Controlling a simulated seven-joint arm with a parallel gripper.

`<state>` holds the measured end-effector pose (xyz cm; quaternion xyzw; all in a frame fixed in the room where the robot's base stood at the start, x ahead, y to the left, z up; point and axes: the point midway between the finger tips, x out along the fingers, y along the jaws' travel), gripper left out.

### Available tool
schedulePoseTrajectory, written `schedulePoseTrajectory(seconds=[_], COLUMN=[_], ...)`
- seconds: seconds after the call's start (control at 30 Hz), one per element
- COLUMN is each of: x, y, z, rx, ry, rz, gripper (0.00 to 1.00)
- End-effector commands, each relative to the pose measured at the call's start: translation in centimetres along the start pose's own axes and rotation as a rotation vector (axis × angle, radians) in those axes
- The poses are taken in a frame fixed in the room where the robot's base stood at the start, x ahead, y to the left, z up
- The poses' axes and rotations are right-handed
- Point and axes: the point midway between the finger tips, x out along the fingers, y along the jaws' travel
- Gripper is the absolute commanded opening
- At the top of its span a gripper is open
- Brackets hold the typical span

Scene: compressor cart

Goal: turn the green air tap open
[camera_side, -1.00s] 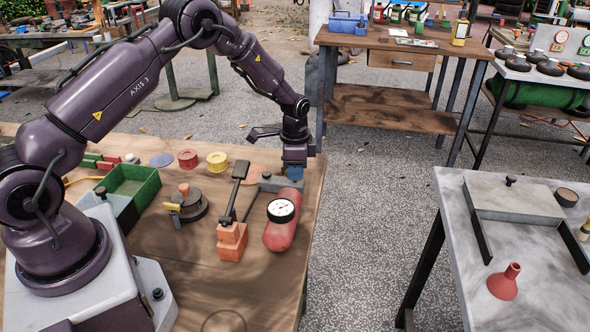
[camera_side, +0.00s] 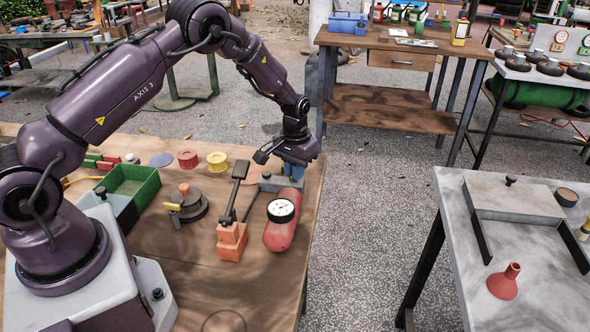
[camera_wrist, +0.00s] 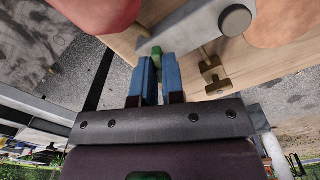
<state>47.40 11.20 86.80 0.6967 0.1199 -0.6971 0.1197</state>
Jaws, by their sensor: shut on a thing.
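The green air tap (camera_wrist: 156,52) shows in the wrist view as a small green piece between the tips of my two blue fingers. My gripper (camera_wrist: 156,64) is shut on it; the fingers hide most of the tap. In the side view my gripper (camera_side: 292,171) points down at the far right part of the bench, at the right end of a grey fitting (camera_side: 268,183) behind the red tank (camera_side: 281,232). The tap itself is hidden there. A white dial gauge (camera_side: 281,210) sits on the tank.
A dark upright lever on an orange block (camera_side: 231,241) stands left of the tank. A round dark device (camera_side: 188,205) and a green bin (camera_side: 132,184) are farther left. A brass piece (camera_wrist: 213,77) lies right of my fingers in the wrist view. The bench's right edge is close.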

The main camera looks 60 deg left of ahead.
Motion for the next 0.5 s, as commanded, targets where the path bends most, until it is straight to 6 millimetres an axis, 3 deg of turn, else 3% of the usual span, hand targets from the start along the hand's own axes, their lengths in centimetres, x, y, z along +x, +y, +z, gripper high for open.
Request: schedulePoseTrajectory(seconds=[0.5], x=[-0.12], y=[0.01], z=[-0.07], rx=[-0.335], ry=[0.002], rz=[0.001], gripper=[0.0])
